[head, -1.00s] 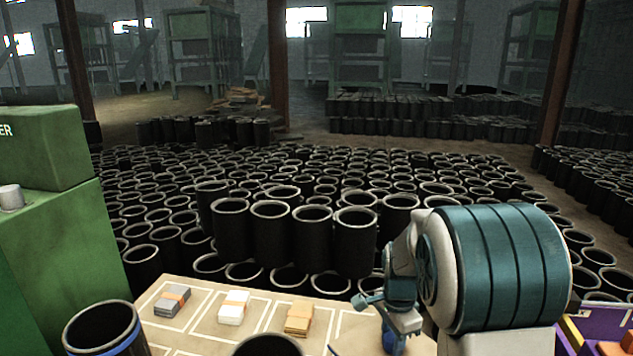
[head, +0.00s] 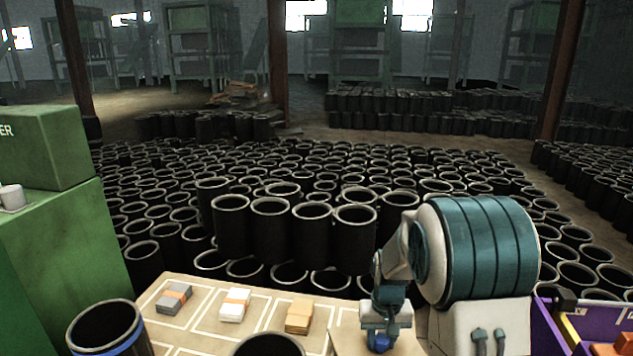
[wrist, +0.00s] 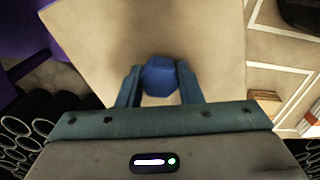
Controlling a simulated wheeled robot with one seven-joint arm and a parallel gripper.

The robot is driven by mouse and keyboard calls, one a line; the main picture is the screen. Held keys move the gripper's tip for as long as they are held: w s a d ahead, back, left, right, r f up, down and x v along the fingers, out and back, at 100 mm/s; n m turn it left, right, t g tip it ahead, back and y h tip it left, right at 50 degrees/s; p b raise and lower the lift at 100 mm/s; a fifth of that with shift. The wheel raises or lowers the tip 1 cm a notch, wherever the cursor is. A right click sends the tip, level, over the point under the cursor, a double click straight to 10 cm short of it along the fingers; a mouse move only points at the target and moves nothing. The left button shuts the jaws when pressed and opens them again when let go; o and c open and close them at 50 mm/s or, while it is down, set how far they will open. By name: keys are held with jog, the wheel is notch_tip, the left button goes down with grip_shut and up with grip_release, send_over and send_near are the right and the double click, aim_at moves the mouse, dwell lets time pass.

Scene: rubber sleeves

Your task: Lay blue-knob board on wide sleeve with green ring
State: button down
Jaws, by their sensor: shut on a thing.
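My gripper (wrist: 160,88) is shut on the blue knob (wrist: 160,72) of a flat tan board (wrist: 85,40). The board spreads out beyond the fingers in the wrist view. In the head view, my gripper (head: 384,335) is at the bottom right of centre, with the blue knob (head: 380,343) and part of the board (head: 345,346) below it. A black sleeve (head: 268,347) shows only its upper rim at the bottom edge. Another black sleeve with a blue ring (head: 106,328) stands at lower left. I see no green ring; lower parts are out of frame.
A tan table (head: 155,301) with white outlines carries grey (head: 174,298), white (head: 235,303) and tan (head: 299,316) bundles. A green machine (head: 50,230) stands left and a purple bin (head: 600,320) right. Many black sleeves crowd the floor behind.

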jog(key=r+p, duration=0.3)
jog(key=p, duration=0.3)
jog(key=s+r+p, duration=0.1)
jog(key=r+p, duration=0.3)
jog(key=p, duration=0.2)
jog(key=shift+s, duration=0.2)
jog(key=r+p, duration=0.1)
jog(key=p, duration=0.1)
jog(key=r+p, duration=0.1)
jog(key=p, duration=0.1)
jog(key=shift+s+p, duration=0.3)
jog(key=shift+s, duration=0.1)
jog(key=shift+s+d, duration=0.1)
